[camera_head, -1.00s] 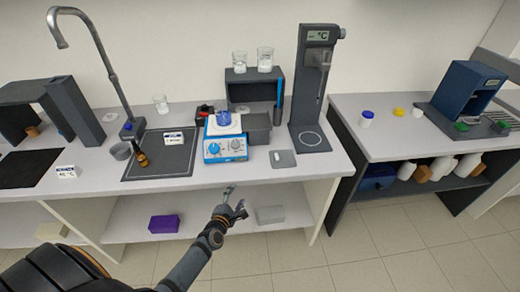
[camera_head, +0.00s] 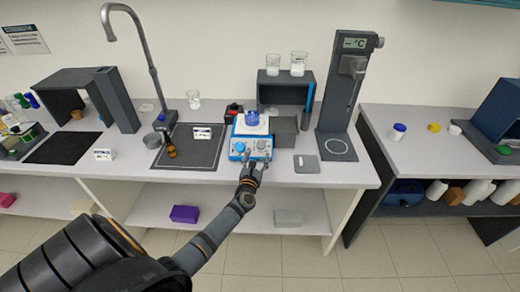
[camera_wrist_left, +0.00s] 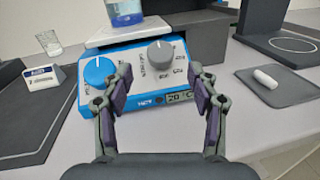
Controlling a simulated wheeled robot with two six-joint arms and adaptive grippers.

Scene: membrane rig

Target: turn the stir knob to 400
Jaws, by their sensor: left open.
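The stirring hotplate (camera_head: 251,143) stands on the counter, with a blue front panel and a blue knob and a grey knob on it. In the left wrist view its panel (camera_wrist_left: 140,84) shows the blue knob (camera_wrist_left: 97,72) on the left and the grey knob (camera_wrist_left: 160,55) on the right. The marks around the grey knob are too small to read surely. A small display (camera_wrist_left: 178,97) reads about 20 °C. My right gripper is out of view.
A beaker with blue liquid (camera_head: 252,118) sits on the hotplate. A dark grey block (camera_head: 284,132) stands close on its right, and a grey pad (camera_head: 306,164) lies farther right. A dark sink mat (camera_head: 190,152) with a brown bottle (camera_head: 171,150) is on the left.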

